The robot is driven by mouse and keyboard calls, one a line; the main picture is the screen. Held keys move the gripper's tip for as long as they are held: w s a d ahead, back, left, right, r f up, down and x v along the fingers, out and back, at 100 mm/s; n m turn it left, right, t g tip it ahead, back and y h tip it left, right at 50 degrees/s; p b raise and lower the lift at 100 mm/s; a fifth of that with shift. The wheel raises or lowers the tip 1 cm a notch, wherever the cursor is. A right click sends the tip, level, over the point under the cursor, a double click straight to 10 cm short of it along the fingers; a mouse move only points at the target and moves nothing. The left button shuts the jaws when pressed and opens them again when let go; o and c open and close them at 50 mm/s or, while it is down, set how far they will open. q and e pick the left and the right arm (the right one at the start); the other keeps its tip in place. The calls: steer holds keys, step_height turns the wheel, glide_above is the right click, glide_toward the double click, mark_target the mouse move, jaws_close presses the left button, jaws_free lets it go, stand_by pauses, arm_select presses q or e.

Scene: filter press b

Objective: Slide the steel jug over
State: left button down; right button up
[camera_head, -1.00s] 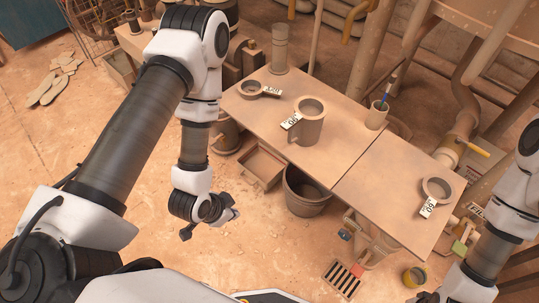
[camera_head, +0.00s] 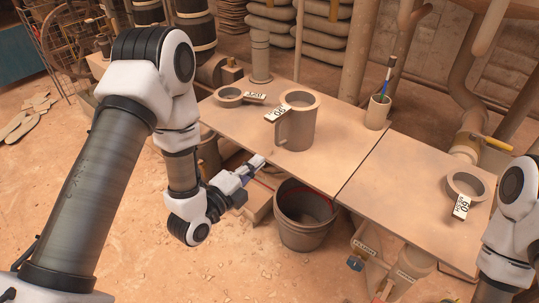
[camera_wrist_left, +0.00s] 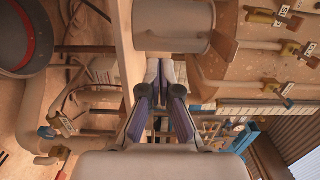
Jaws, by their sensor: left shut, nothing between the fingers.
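The steel jug (camera_head: 297,130), a tan-grey cylinder with a handle on its left side, stands upright on the table. The jug also shows at the top of the left wrist view (camera_wrist_left: 170,28), beyond the fingertips. My left gripper (camera_head: 258,161) is shut and empty at the table's front edge, in front of and left of the jug. Its fingers (camera_wrist_left: 161,72) point toward the jug with a gap that is hard to judge. My right gripper is out of view.
The table (camera_head: 225,118) also bears a ring tagged 120 (camera_head: 229,96), a cup with a brush (camera_head: 377,112) and a ring tagged 60 (camera_head: 467,185). A bucket (camera_head: 304,220) stands below the front edge. Table space right of the jug is clear.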

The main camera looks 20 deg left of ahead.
mark_target(293, 126)
arm_select(q)
steer(key=b+x, duration=0.1)
steer(key=x, duration=0.5)
steer(key=x, duration=1.4)
steer(key=shift+s+r, duration=0.1)
